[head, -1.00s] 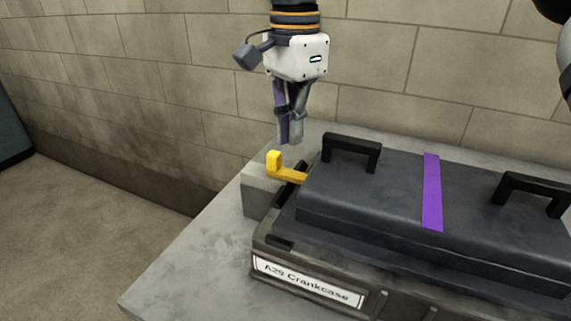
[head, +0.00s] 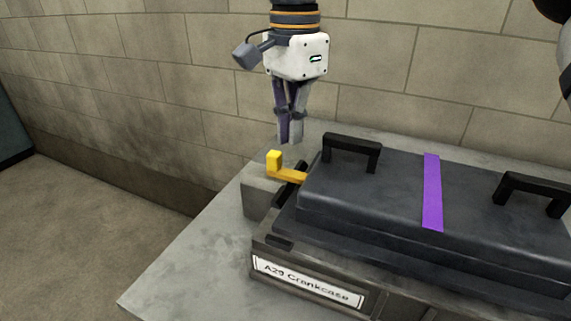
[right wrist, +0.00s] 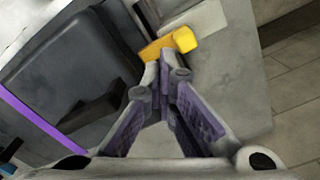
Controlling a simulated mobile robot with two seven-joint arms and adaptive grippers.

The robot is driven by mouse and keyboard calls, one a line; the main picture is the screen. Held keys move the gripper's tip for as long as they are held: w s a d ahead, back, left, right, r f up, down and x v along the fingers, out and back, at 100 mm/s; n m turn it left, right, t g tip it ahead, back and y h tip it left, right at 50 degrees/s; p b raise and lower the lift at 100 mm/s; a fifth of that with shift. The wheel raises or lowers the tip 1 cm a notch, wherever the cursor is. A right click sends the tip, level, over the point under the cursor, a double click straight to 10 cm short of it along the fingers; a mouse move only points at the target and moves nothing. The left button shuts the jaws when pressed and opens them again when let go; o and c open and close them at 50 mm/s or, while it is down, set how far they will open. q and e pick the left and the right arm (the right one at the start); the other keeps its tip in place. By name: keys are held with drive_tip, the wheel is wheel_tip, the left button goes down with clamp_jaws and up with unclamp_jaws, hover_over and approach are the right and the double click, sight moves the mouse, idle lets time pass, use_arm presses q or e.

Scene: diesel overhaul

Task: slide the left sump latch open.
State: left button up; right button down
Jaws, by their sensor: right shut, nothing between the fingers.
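The yellow sump latch (head: 288,174) sticks out from the left end of the dark crankcase (head: 320,210), with an upright tab at its outer end. In the right wrist view the latch (right wrist: 170,44) lies just beyond my fingertips. My right gripper (head: 290,140) is shut and empty, pointing down above and slightly behind the latch tab; a gap shows between them in the head view. It also shows in the right wrist view (right wrist: 165,68). My left gripper is not in view.
The crankcase lid carries two black handles (head: 352,150) and a purple stripe (head: 432,195). A grey block (head: 258,196) sits under the latch. The grey tabletop (head: 195,265) is bare at the left front. A block wall (head: 180,80) stands behind.

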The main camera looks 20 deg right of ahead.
sight(292, 173)
drive_tip(key=shift+f, duration=0.1)
drive_tip(key=shift+f, duration=3.05)
drive_tip(key=shift+r, duration=0.2)
